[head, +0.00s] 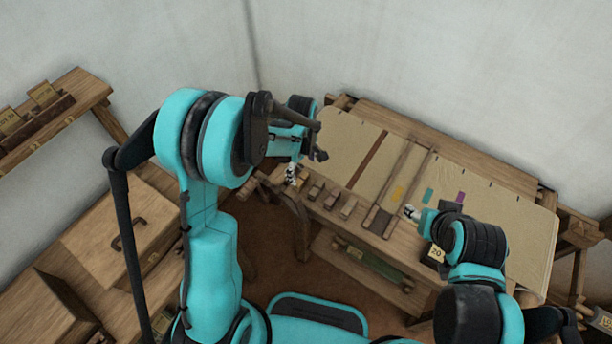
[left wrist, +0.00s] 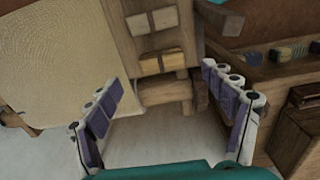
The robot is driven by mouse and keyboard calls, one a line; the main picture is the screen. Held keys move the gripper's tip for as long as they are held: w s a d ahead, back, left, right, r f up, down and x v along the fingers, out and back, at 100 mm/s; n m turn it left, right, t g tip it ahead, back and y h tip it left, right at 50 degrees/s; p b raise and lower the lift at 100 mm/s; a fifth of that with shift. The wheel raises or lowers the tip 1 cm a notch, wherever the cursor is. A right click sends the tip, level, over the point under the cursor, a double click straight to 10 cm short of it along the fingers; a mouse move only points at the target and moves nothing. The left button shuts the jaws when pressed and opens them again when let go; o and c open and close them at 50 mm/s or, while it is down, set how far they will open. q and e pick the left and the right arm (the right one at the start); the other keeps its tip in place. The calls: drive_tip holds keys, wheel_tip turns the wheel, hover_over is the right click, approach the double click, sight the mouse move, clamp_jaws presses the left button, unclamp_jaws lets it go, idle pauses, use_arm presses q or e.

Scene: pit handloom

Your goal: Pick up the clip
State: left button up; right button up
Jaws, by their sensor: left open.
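I cannot single out the clip with certainty in either view. My left gripper (head: 291,175) is at the near left corner of the loom in the head view, partly hidden by its arm. In the left wrist view its two fingers with purple pads are spread wide (left wrist: 162,82), with nothing held between them. Beyond them are a tan block (left wrist: 172,61) and a pale block (left wrist: 150,65) on a wooden ledge. Small wooden blocks (head: 331,199) sit on the loom's front beam, right of the left gripper. My right gripper (head: 411,212) is over the loom's front; its opening is unclear.
The loom's cloth (head: 490,215) carries yellow (head: 398,192), teal (head: 428,195) and purple (head: 460,197) patches. A bench with a handled wooden box (head: 125,235) stands at left. A shelf with labelled cards (head: 43,93) is at upper left. Bare floor shows between.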

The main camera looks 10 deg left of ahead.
sight(301, 179)
use_arm(q)
wheel_tip(301, 179, down, 2)
drive_tip(key=shift+a, duration=0.1)
wheel_tip(301, 179, down, 5)
drive_tip(key=shift+a+r+b, duration=0.1)
drive_tip(key=shift+a+b, duration=0.05)
drive_tip(key=shift+b, duration=0.85)
drive_tip(key=c, duration=1.1)
